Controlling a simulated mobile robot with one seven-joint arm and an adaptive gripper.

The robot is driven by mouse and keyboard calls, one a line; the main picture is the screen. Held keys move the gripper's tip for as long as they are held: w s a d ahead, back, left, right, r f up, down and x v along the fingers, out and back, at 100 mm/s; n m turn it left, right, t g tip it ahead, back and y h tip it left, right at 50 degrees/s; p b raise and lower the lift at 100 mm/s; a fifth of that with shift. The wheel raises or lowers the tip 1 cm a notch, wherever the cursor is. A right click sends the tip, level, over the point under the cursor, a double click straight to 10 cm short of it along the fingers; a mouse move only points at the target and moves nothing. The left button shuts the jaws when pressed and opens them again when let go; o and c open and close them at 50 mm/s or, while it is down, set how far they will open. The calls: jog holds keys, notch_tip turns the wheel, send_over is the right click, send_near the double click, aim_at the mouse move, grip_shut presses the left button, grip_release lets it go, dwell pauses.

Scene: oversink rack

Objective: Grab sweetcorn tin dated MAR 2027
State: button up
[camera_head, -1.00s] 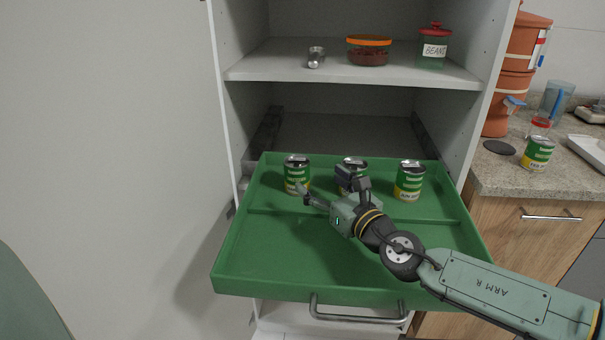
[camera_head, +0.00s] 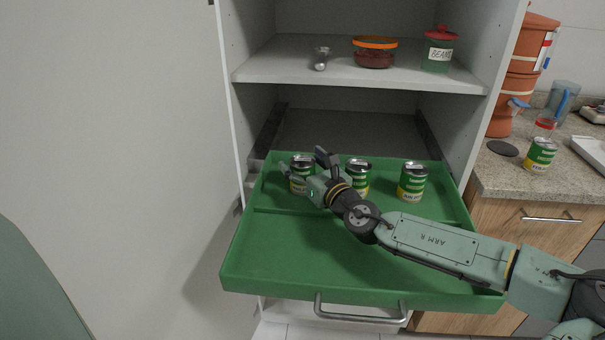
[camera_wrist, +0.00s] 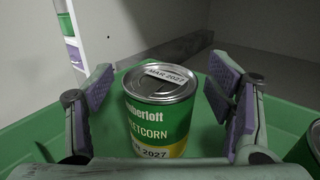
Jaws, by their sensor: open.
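Three green and yellow tins stand upright in a row at the back of the pulled-out green drawer (camera_head: 330,262). The left tin (camera_head: 301,161) is partly hidden by my gripper (camera_head: 303,163). In the wrist view this tin (camera_wrist: 160,118) reads "SWEETCORN", its first letters cut off by the curve, with "MAR 2027" on its lid label and lower band. The middle tin (camera_head: 358,180) and the right tin (camera_head: 412,182) stand apart to the right.
Another similar tin (camera_head: 541,155) stands on the counter (camera_head: 510,178) at right. The shelf (camera_head: 350,75) above holds a metal scoop (camera_head: 321,60), an orange-lidded bowl (camera_head: 375,53) and a beans jar (camera_head: 440,50). The drawer's front half is clear.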

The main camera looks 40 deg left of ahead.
jog(key=shift+c, duration=0.4)
jog(key=c, duration=1.4)
jog(key=shift+r, duration=0.1)
